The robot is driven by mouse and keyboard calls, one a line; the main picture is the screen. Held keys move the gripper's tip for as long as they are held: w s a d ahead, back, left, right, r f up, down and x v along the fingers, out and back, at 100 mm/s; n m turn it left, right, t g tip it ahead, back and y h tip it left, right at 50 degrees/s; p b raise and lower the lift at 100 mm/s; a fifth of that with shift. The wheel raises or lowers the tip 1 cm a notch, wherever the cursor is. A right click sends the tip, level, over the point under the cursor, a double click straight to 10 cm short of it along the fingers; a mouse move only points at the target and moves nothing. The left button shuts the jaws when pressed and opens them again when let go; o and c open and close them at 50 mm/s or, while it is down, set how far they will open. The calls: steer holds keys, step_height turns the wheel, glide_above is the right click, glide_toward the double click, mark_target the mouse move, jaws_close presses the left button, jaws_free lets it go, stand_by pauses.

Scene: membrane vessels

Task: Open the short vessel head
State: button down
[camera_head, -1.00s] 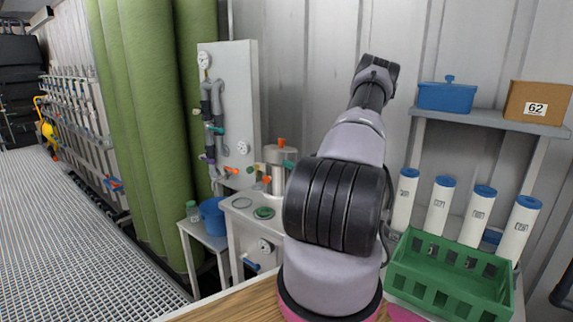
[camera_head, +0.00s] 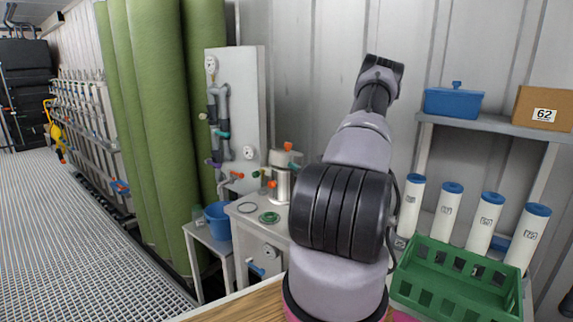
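A short steel vessel (camera_head: 281,184) stands on a white cabinet left of my arm. Its wide, flat metal head (camera_head: 283,157) sits on top. An orange knob (camera_head: 288,146) shows on the head, and a teal fitting (camera_head: 294,166) shows on its right side. Small red and green fittings are near its left side. My arm's dark, thick joint hides part of the vessel's right side. My arm rises across the middle of the picture. My gripper is not visible, so its opening and its distance from the vessel cannot be seen.
A green ring (camera_head: 269,218) and a thin grey ring (camera_head: 247,207) lie on the cabinet top (camera_head: 245,222). A piped panel (camera_head: 235,100) stands behind. A blue bucket (camera_head: 218,222) is left. A green crate (camera_head: 455,287) and several white cylinders are right, below a shelf (camera_head: 490,123).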

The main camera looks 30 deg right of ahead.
mark_target(290, 153)
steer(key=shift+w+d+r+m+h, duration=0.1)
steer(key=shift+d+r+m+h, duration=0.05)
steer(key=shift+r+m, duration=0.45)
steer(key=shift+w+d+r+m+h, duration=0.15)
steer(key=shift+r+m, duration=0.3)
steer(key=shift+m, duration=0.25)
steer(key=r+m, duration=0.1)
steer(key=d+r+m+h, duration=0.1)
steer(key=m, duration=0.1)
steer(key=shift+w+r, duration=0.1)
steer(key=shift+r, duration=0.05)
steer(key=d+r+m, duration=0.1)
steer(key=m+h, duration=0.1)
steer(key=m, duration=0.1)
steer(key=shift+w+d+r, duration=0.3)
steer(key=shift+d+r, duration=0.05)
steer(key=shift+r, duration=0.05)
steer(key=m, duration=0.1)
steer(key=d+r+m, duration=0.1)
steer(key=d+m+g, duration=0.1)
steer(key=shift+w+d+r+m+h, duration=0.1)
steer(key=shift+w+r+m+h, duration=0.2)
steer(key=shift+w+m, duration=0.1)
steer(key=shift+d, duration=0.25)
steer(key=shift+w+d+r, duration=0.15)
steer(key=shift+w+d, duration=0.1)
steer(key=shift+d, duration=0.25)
